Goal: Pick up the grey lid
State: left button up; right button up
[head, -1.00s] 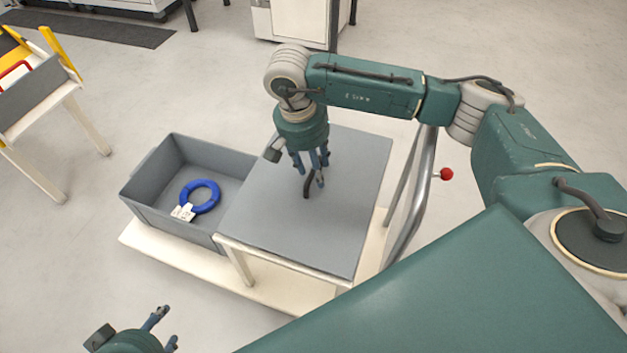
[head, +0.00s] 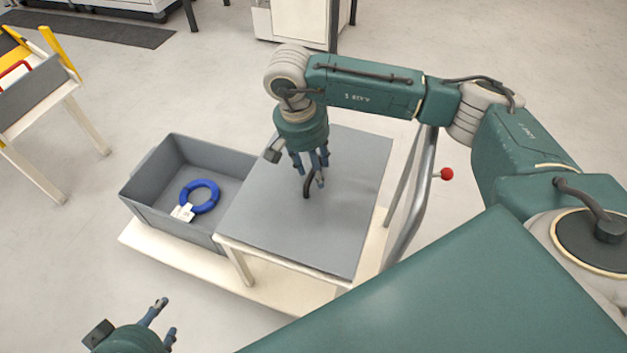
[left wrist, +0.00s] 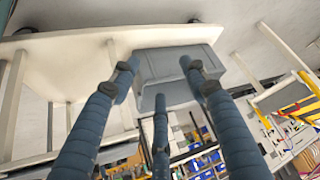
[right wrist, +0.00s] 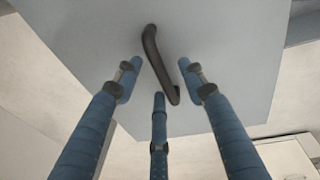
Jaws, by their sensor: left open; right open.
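The grey lid (head: 345,215) is a flat square panel lying on a cream stand, with a dark curved handle (head: 307,187) near its middle. My right gripper (head: 315,180) reaches down from above, with its fingers over the handle. In the right wrist view the lid (right wrist: 230,60) fills much of the picture, and the handle (right wrist: 158,65) lies between the open fingers. I cannot tell whether any finger touches it. My left gripper (head: 165,320) is open and empty at the bottom left of the head view, well apart from the lid.
A grey open bin (head: 140,200) stands left of the lid and holds a blue ring (head: 200,197) with a white tag. A steel rail (head: 415,200) with a red knob (head: 446,174) stands at the right. A cart (head: 75,110) is at the far left.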

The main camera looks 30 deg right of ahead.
pick_arm(q)
jog(key=shift+w+d+r+t, duration=0.15)
jog(key=shift+w+r+t, duration=0.05)
jog(key=shift+w, duration=0.2)
jog(key=shift+w+d+r+t, duration=0.1)
jog(key=shift+w+r+t, duration=0.1)
jog(key=shift+w, duration=0.2)
pick_arm(e)
jog(key=shift+f, duration=0.15)
dwell(0.5)
grip_shut()
